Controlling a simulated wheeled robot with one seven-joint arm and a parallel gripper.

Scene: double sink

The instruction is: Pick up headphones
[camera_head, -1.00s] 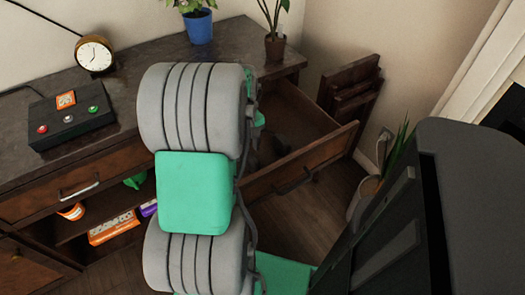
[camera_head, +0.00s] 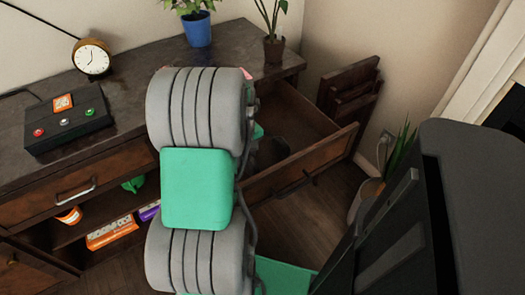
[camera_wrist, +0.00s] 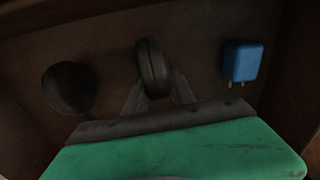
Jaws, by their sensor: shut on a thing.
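In the wrist view, a dark, rounded ear-cup shape of the headphones (camera_wrist: 152,66) stands between the fingertips of my gripper (camera_wrist: 154,86). The fingers are close on it, over the brown drawer floor. A second dark round shape (camera_wrist: 68,88) lies to the left; I cannot tell whether it belongs to the headphones. The headband is not clear. In the head view, my grey and green arm hides the gripper and much of the open drawer (camera_head: 315,158). A dark shape shows inside the drawer beside my arm.
A blue plug adapter (camera_wrist: 242,61) lies right of the gripper in the drawer. The drawer walls enclose the gripper closely. On the desk (camera_head: 130,95) are a clock (camera_head: 91,57), a black button box (camera_head: 67,118) and two potted plants. A folded wooden chair (camera_head: 348,92) stands beyond the drawer.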

